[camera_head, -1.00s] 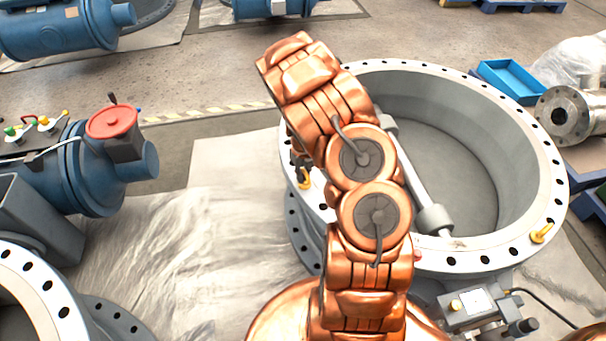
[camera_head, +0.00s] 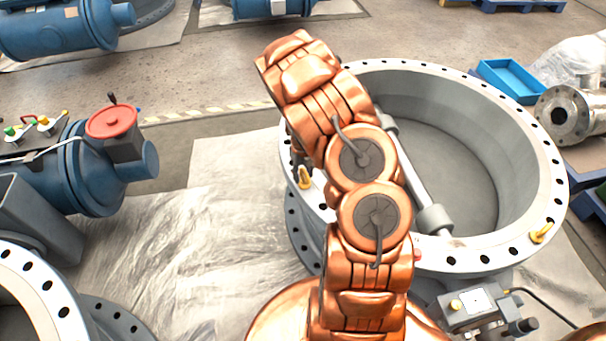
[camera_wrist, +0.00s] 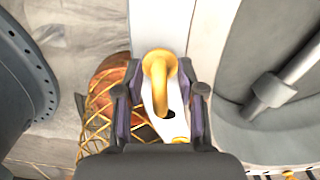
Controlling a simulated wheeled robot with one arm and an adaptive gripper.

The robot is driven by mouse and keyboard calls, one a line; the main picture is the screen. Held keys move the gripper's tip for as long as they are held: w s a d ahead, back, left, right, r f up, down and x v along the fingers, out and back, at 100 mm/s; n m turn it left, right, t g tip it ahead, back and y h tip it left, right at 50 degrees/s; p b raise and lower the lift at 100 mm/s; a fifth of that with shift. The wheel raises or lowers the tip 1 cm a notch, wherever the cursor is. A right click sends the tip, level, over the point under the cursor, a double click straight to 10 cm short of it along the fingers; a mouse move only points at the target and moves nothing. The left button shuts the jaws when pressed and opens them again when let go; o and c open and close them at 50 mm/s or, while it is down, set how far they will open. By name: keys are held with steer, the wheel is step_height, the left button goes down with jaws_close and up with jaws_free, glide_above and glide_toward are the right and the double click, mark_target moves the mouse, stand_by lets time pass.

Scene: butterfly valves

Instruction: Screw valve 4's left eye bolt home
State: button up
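The valve (camera_head: 480,262) is a large round grey body with a white bolted flange. Its left eye bolt (camera_head: 304,178) is yellow and stands on the left side of the flange rim. In the wrist view the eye bolt (camera_wrist: 160,65) shows as a yellow loop between the fingers of my gripper (camera_wrist: 162,85). The fingers have purple pads and stand apart on either side of the loop, with narrow gaps visible. In the head view my arm hides most of the gripper. Another yellow eye bolt (camera_head: 541,233) is on the right rim.
A grey shaft (camera_head: 412,175) crosses the valve's bore close to my arm. A grey actuator box (camera_head: 478,305) is at the front. A blue valve with a red handwheel (camera_head: 112,121) stands to the left. Bare sheeting (camera_head: 215,215) covers the floor between.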

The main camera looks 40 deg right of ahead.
mark_target(303, 168)
step_height(303, 168, up, 11)
steer(key=shift+r, duration=0.2)
stand_by(0.3)
stand_by(0.5)
steer(key=s+a+r+n+p, duration=0.3)
steer(key=s+a+r+n, duration=0.35)
steer(key=r+n, duration=0.3)
steer(key=s+a+r+n+p, duration=0.2)
steer(key=s+a+r+n, duration=0.4)
steer(key=a+r+n, duration=0.4)
steer(key=s+a+r+n+g+p, duration=0.1)
steer(key=s+a+r+n+p, duration=0.1)
steer(key=s+n, duration=0.7)
steer(key=s+a+r+n+p, duration=0.2)
steer(key=s+a+r+n, duration=0.3)
steer(key=s+n, duration=0.4)
steer(key=shift+r+g+p, duration=0.4)
steer(key=shift+r, duration=0.5)
